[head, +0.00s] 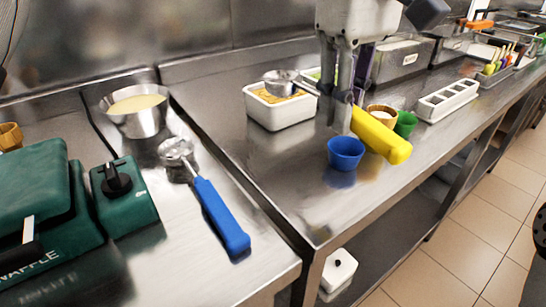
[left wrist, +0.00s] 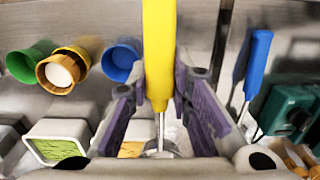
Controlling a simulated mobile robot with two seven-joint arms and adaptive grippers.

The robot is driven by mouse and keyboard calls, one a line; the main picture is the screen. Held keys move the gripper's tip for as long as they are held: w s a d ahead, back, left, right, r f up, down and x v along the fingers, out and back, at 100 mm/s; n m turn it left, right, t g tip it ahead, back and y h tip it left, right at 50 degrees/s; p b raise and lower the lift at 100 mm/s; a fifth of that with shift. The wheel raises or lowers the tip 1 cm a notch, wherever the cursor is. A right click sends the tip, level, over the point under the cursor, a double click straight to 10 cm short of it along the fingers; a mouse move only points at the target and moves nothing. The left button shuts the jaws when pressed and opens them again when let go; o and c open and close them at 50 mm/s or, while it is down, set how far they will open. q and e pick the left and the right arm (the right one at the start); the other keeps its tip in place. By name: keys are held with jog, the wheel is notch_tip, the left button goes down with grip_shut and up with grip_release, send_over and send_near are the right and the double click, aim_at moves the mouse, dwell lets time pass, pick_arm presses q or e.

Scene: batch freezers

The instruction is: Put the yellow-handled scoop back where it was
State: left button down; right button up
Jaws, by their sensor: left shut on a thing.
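My left gripper (head: 340,112) is shut on the yellow-handled scoop (head: 381,136). The scoop is tilted, its yellow handle reaching down to the right and its metal bowl (head: 280,82) over the white tub of orange ice cream (head: 271,113). I cannot tell whether the bowl touches the contents. In the left wrist view the yellow handle (left wrist: 158,55) runs between the purple finger pads of the gripper (left wrist: 162,118), with the tub's orange contents partly hidden behind. My right gripper is not in view.
A blue cup (head: 345,153) stands near the scoop handle, with a green cup (head: 405,124) beyond. A blue-handled scoop (head: 221,217) lies on the left counter beside a metal bowl of batter (head: 137,111) and a green waffle maker (head: 50,220). A white divided holder (head: 447,100) stands farther right.

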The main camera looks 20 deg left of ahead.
aim_at(279, 173)
pick_arm(q)
jog(key=a+f, duration=0.5)
jog(key=f, duration=0.1)
jog(key=a+f+p, duration=0.1)
jog(key=a+f, duration=0.2)
jog(key=shift+w+a+f, duration=0.3)
jog(key=shift+w+f, duration=0.05)
jog(key=shift+w, duration=0.05)
jog(key=shift+f, duration=0.3)
jog(key=c, duration=1.9)
grip_release()
jog(key=shift+f, duration=0.2)
jog(key=o, duration=0.4)
jog(key=shift+o, duration=0.2)
notch_tip(279, 173, up, 12)
jog(key=shift+r+b, duration=0.2)
jog(key=shift+b, duration=0.1)
